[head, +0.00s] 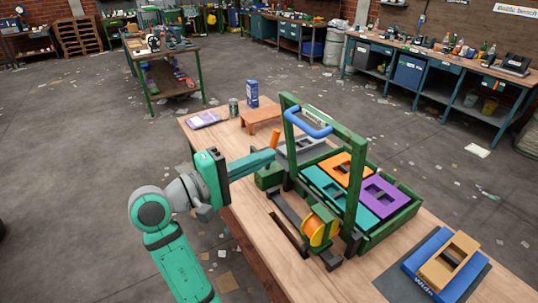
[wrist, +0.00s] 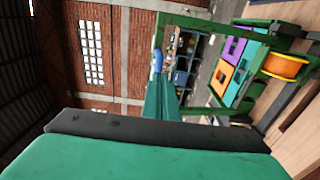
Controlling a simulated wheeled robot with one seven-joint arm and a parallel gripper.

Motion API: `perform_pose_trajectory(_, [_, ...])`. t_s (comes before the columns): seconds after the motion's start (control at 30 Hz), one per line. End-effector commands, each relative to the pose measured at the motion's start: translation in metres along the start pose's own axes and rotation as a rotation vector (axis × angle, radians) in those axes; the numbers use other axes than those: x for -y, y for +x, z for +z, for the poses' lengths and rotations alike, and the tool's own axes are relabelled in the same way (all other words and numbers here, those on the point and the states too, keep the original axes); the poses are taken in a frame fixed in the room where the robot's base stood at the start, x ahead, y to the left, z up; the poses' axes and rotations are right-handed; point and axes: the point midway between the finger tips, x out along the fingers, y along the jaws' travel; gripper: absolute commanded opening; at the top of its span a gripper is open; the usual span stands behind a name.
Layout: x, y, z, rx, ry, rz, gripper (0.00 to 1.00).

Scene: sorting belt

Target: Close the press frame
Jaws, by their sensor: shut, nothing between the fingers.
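The green press frame (head: 357,170) stands upright over the near left end of its green base on the wooden table, with a blue handle bar (head: 307,123) across its top. In the wrist view the blue handle (wrist: 157,62) shows just beyond my fingertips. My gripper (head: 273,158) is shut and empty, to the left of the frame and lower than the handle in the head view. Its teal fingers (wrist: 162,88) lie together in the wrist view. Whether they touch the frame I cannot tell.
The base holds orange (head: 341,168), purple (head: 383,197) and teal (head: 325,190) plates. An orange spool (head: 320,231) sits at the near side. A can (head: 233,107) and blue carton (head: 252,93) stand behind.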

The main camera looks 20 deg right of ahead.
Motion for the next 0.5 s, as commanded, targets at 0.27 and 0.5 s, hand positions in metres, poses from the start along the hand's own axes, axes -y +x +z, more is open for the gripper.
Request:
perform_pose_trajectory(0.27, [0.0, 0.053, 0.001, 0.002, 0.0, 0.0, 0.0])
perform_pose_trajectory(0.5, [0.0, 0.094, 0.001, 0.001, 0.0, 0.001, 0.0])
